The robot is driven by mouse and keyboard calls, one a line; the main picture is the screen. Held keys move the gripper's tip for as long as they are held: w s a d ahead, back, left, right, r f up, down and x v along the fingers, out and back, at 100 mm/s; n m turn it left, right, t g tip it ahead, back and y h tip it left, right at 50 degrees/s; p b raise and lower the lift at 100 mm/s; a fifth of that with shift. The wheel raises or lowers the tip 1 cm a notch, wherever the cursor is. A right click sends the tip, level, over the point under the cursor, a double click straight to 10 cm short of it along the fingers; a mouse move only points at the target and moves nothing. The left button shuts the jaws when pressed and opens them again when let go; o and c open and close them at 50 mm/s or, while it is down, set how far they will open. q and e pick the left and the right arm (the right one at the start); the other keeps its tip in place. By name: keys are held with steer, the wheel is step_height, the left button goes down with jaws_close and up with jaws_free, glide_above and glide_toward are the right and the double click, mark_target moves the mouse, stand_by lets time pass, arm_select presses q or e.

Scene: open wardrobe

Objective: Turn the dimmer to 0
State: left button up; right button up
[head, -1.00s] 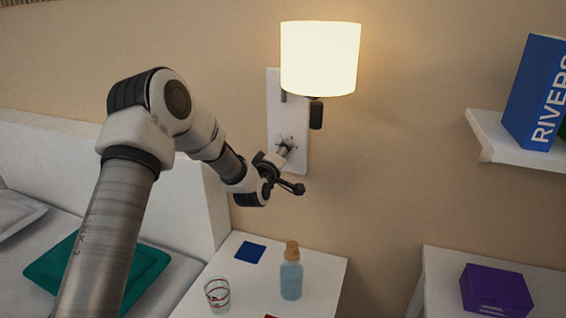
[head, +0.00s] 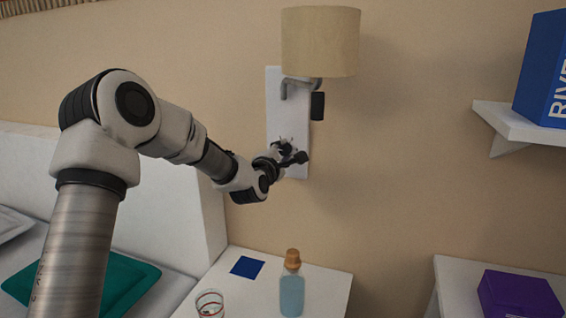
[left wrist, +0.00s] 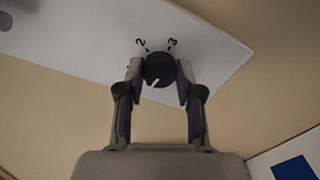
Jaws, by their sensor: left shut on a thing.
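The dimmer is a dark round knob (left wrist: 159,69) with a pale pointer line, on the white wall plate (left wrist: 90,40). In the left wrist view the marks 2 and 3 show beyond it, and its pointer aims toward the gripper, slightly left. Other marks are hidden. My left gripper (left wrist: 160,80) is shut on the knob, one finger on each side. In the head view the gripper (head: 290,155) is at the lower part of the wall plate (head: 287,110) and covers the knob. The lamp shade (head: 320,42) above is unlit. My right gripper is not in view.
Below is a white bedside table (head: 330,285) with a blue bottle (head: 291,288), a glass (head: 210,303) and a dark blue square (head: 247,267). A shelf (head: 520,125) with a blue book (head: 545,70) is at right. The wall between is clear.

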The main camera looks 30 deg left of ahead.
arm_select(q)
steer(key=shift+n+b, duration=0.55)
steer(key=shift+n, duration=0.15)
steer(key=o, duration=1.2)
steer(key=shift+c, duration=0.2)
steer(key=shift+s, duration=0.1)
steer(key=v, duration=1.1)
steer(key=shift+s, duration=0.4)
steer(key=shift+f, duration=0.15)
